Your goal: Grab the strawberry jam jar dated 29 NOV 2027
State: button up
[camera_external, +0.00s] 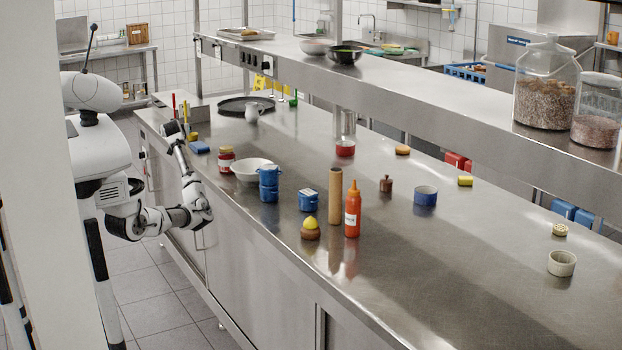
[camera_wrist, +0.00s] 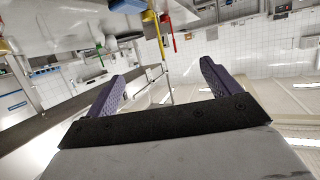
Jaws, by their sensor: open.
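A small jar with a red lid and a pale label (camera_external: 226,159) stands upright near the left front edge of the steel counter, beside a white bowl. Its label is too small to read, so I cannot tell its date or contents. My gripper (camera_external: 176,132) is raised at the counter's left front edge, behind and left of the jar in the external view, apart from it. In the wrist view my gripper (camera_wrist: 166,84) shows two purple-padded fingers spread wide with nothing between them. The jar is not recognisable in the wrist view.
A wooden cylinder (camera_external: 335,196) and an orange-red bottle (camera_external: 352,212) stand farther right. A raised steel shelf (camera_external: 420,112) runs above the counter's back.

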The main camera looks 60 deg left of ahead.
jog(key=w+d+f+m+h+p, duration=0.1)
jog(key=w+d+m+h+p, duration=0.25)
jog(key=w+h, duration=0.35)
jog(key=m+g+h+p, duration=0.1)
jog(key=m+g+h, duration=0.1)
jog(key=m+h, duration=0.15)
send_near(223, 151)
jog(key=f, duration=0.1)
jog(key=p+x, duration=0.2)
jog(key=x, duration=0.6)
jog(key=shift+w+a+p, duration=0.1)
jog(key=shift+w+p, duration=0.1)
jog(key=shift+p, duration=0.15)
jog(key=x, duration=0.1)
jog(key=p+x, duration=0.2)
jog(key=x, duration=0.1)
jog(key=shift+w+a+r, duration=0.1)
jog(key=shift+a, duration=0.15)
jog(key=shift+w+a+f+t+p, duration=0.1)
jog(key=shift+f+t+p, duration=0.05)
jog(key=shift+f+p, duration=0.15)
jog(key=shift+w+f+t+p, duration=0.15)
jog(key=shift+f, duration=0.25)
jog(key=shift+r, duration=0.1)
jog(key=c, duration=1.5)
